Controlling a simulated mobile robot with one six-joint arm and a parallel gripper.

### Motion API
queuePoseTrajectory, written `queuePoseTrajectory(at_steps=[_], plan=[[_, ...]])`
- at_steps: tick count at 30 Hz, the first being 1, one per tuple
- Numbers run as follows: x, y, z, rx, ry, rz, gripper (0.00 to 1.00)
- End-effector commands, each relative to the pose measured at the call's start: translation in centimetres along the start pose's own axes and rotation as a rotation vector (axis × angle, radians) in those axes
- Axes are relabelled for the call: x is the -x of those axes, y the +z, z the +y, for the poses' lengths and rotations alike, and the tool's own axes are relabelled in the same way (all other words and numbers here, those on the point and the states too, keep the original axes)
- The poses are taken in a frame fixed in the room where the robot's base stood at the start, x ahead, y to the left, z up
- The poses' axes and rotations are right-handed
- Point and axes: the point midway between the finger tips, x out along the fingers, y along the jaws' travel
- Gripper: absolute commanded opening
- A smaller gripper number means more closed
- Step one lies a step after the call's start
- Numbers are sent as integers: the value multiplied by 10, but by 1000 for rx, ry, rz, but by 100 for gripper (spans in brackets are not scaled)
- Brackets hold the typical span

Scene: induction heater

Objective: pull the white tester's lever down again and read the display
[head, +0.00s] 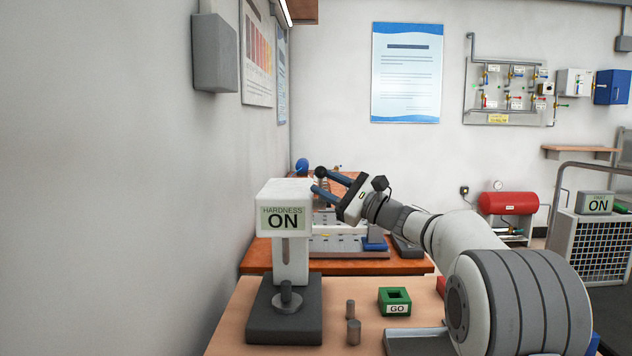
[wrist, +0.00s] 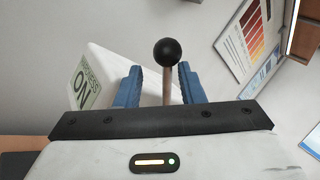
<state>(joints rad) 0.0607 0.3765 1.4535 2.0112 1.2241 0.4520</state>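The white tester (head: 291,250) stands on its dark grey base at the near left of the wooden table. Its display (head: 283,218) reads "HARDNESS ON". A small metal piece sits on the base under the tester's head. The lever's black ball knob (head: 320,172) shows behind the head's right side; in the wrist view the ball (wrist: 167,52) tops a thin upright rod (wrist: 167,88). My gripper (head: 322,184) is at the tester's upper right. Its blue fingers (wrist: 158,85) are apart, one on each side of the rod, with gaps visible; the ball is beyond the fingertips.
Two small grey cylinders (head: 351,318) and a green block (head: 395,300) labelled "GO" stand on the table right of the tester. An orange-brown bench (head: 400,266) with equipment lies behind. The left wall is close, with a grey box (head: 214,53) on it.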

Motion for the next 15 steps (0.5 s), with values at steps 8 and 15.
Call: queuePoseTrajectory(at_steps=[8,15], plan=[[36,1,-1,1,-2,-1,35],[39,1,0,1,-1,-2,35]])
